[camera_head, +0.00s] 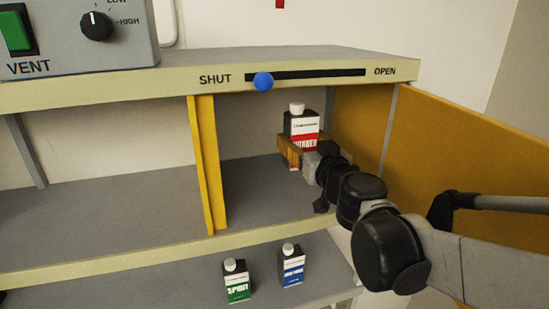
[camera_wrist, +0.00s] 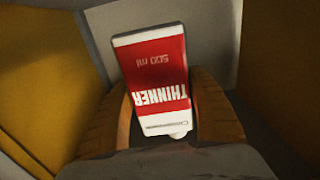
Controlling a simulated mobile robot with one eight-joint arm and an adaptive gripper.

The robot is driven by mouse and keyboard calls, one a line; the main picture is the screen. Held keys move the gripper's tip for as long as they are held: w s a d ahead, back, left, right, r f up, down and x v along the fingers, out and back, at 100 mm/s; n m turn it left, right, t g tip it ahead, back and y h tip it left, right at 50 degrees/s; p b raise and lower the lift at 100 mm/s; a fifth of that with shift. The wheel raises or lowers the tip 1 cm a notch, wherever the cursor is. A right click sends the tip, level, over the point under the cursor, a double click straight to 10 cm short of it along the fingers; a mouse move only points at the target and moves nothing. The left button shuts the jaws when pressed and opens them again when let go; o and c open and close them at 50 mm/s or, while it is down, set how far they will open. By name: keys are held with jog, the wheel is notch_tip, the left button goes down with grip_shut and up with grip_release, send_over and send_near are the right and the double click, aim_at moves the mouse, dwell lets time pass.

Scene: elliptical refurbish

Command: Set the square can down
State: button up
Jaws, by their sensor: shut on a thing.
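The square can (camera_head: 304,124) is a dark can with a white cap and a red and white label reading THINNER. It is inside the right compartment of the upper shelf, held upright or nearly so. My gripper (camera_head: 302,153) is shut on it, with a tan finger on each side. In the wrist view the can (camera_wrist: 152,75) sits between the two curved tan fingers of my gripper (camera_wrist: 165,115). Its base looks above the compartment floor (camera_head: 262,190), but I cannot tell the gap exactly.
A yellow divider (camera_head: 207,165) bounds the compartment on the left, and an open yellow door (camera_head: 465,190) stands at the right. A SPIRIT can (camera_head: 236,282) and a blue-labelled can (camera_head: 291,267) stand on the lower shelf. A slider with a blue knob (camera_head: 263,81) is at SHUT.

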jog(key=a+f, duration=0.4)
jog(key=f, duration=0.1)
jog(key=a+f, duration=0.2)
jog(key=shift+w+a+f, duration=0.1)
jog(key=shift+w+f, duration=0.3)
jog(key=shift+s, duration=0.1)
jog(key=shift+f, duration=0.1)
jog(key=o, duration=1.4)
